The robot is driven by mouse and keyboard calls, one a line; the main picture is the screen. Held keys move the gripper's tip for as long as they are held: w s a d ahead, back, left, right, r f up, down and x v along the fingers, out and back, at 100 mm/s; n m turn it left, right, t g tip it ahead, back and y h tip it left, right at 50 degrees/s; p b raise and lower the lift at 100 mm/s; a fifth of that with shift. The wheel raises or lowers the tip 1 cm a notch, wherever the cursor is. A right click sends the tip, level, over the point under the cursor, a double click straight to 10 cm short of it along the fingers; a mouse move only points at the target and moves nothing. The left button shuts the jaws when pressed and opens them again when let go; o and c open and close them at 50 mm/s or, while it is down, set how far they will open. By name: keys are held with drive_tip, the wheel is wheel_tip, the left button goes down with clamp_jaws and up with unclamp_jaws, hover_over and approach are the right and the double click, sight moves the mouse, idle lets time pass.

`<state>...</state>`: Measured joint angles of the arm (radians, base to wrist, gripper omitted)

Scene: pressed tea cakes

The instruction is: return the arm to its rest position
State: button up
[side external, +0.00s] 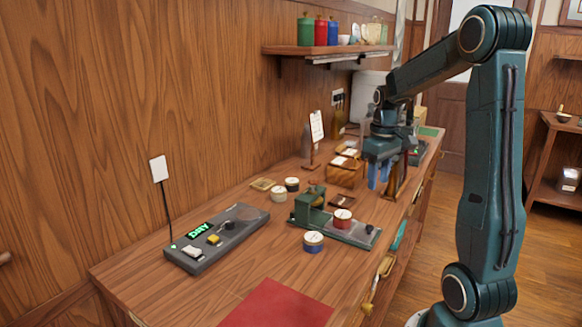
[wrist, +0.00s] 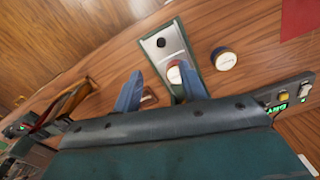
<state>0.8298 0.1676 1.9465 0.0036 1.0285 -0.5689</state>
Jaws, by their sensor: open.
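My gripper (side external: 379,182) has blue fingers and hangs over the far part of the wooden bench (side external: 275,262), beside a wooden box (side external: 343,173). In the wrist view, the two fingers of the gripper (wrist: 160,70) are spread apart with nothing held between them. My arm is raised and reaches in from the right. A green press (side external: 311,208) stands mid-bench, with a red tin (side external: 342,222) on its grey plate (side external: 362,234). A blue tin (side external: 313,243) stands in front of the press. The red tin shows partly between the fingers in the wrist view (wrist: 174,74).
A grey device (side external: 218,240) with a green display lies at the left. Small tins (side external: 279,194) stand behind the press. A red mat (side external: 278,306) lies at the near end. A card stand (side external: 316,130) rises at the back, below a wall shelf (side external: 325,50). Bench surface between device and mat is clear.

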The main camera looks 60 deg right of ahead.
drive_tip(key=shift+a+r, duration=0.1)
idle(0.3)
drive_tip(key=a+r+n+t+h, duration=0.1)
drive_tip(key=a+r+t, duration=0.35)
drive_tip(key=a, duration=1.15)
drive_tip(key=s+a+r+n+t+y, duration=0.1)
drive_tip(key=s+a+n, duration=0.1)
drive_tip(key=s+a, duration=0.5)
drive_tip(key=shift+s+a+r, duration=0.15)
drive_tip(key=shift+a+r, duration=0.25)
drive_tip(key=shift+a, duration=1.75)
